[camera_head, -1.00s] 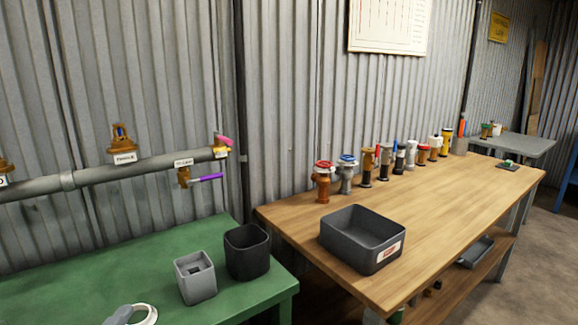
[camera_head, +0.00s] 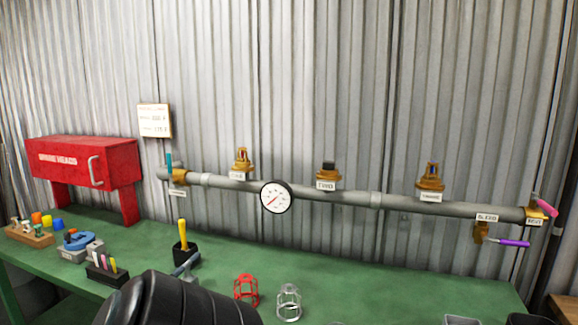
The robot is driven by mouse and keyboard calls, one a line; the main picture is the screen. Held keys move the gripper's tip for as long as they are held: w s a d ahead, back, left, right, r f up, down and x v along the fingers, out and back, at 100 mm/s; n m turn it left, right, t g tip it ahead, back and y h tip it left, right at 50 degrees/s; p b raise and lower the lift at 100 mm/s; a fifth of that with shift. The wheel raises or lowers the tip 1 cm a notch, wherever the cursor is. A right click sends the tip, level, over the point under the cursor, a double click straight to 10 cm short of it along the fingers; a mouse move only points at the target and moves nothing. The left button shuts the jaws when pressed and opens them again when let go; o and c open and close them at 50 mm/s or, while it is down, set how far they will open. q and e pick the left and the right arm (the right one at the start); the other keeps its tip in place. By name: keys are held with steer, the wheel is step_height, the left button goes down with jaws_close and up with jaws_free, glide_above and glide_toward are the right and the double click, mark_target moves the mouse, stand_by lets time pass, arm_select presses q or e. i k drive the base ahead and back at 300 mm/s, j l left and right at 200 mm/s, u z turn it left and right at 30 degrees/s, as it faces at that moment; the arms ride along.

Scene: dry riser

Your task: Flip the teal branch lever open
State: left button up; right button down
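The teal branch lever (camera_head: 169,160) stands upright on a brass valve (camera_head: 179,176) at the left end of the grey pipe (camera_head: 335,195). A small white label (camera_head: 178,193) hangs below it, too small to read. Nothing touches the lever. Neither gripper is in view. A black rounded part, apparently one of my arm links, fills the bottom edge left of centre and hides some of the bench.
The green bench (camera_head: 350,270) runs below the pipe. A red cabinet (camera_head: 85,165) stands left of the lever. A black holder with a yellow-handled tool (camera_head: 184,235) stands below it. A gauge (camera_head: 277,197), purple lever (camera_head: 515,243) and pink lever (camera_head: 545,207) are to the right.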

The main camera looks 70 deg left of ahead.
mark_target(169, 159)
steer(key=j+u, duration=0.15)
steer(key=u, duration=2.45)
steer(key=i+j, duration=0.25)
steer(key=i+j+u, duration=0.1)
steer(key=i+j, duration=0.2)
steer(key=j, duration=0.2)
steer(key=k+l+u, duration=0.2)
steer(key=i+l, duration=0.05)
steer(key=i, duration=0.05)
